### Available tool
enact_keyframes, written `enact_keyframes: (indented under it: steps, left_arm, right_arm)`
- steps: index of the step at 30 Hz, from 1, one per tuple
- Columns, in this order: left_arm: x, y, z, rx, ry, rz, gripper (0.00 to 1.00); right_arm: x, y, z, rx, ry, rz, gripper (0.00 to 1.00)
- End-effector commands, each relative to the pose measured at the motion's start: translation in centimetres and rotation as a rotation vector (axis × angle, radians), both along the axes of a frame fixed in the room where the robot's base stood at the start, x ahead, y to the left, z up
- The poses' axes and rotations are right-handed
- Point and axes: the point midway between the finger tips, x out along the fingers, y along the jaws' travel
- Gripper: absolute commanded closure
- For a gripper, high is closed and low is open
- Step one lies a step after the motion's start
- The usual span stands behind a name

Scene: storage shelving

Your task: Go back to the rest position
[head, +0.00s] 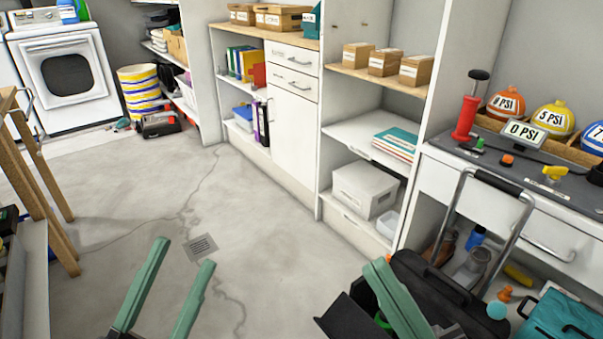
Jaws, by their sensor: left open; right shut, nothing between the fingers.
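My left gripper (184,253) shows at the bottom left of the head view. Its two green fingers are apart, with bare concrete floor between them, and nothing is held. My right gripper (377,265) shows at the bottom, right of the middle. Its green fingers are together and empty, in front of a black case (433,283) from this viewpoint. I cannot tell whether they touch the case. The lower parts of both grippers are cut off by the picture edge.
White shelving (310,130) with boxes and binders runs along the right. A workbench (478,188) holds a red pump (466,118) and several coloured balls. A wooden-legged stand (35,165) is at the left, a washing machine (70,75) at the back. The middle floor (130,205) is clear.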

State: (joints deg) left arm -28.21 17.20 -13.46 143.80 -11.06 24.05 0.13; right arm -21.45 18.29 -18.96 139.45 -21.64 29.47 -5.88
Motion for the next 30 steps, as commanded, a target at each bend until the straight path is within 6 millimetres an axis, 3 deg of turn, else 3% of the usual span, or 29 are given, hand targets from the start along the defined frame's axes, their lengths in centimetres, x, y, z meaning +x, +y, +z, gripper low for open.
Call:
enact_keyframes:
  steps: [3,4,11,18,23,30]
  left_arm:
    - [0.0,0.0,0.0,0.0,0.0,0.0,0.5]
    - [0.3,0.0,0.5,0.001,0.017,0.004,0.5]
    - [4.6,0.8,-0.7,0.017,0.3,0.069,0.5]
    - [7.2,2.0,-4.5,0.036,0.661,0.141,0.5]
    - [6.8,2.9,-7.7,0.05,0.914,0.184,0.5]
    - [3.2,4.0,-12.2,0.07,1.288,0.237,0.5]
  right_arm:
    - [1.0,-4.3,0.1,0.186,0.225,0.02,1.0]
    - [1.4,-4.8,0.5,0.21,0.267,0.02,1.0]
    - [5.7,-5.1,-0.6,0.19,0.522,-0.072,1.0]
    - [8.3,-6.3,-4.3,0.177,0.872,-0.182,1.0]
    - [7.9,-7.1,-7.6,0.166,1.119,-0.255,1.0]
    - [4.3,-8.2,-12.1,0.144,1.484,-0.351,1.0]
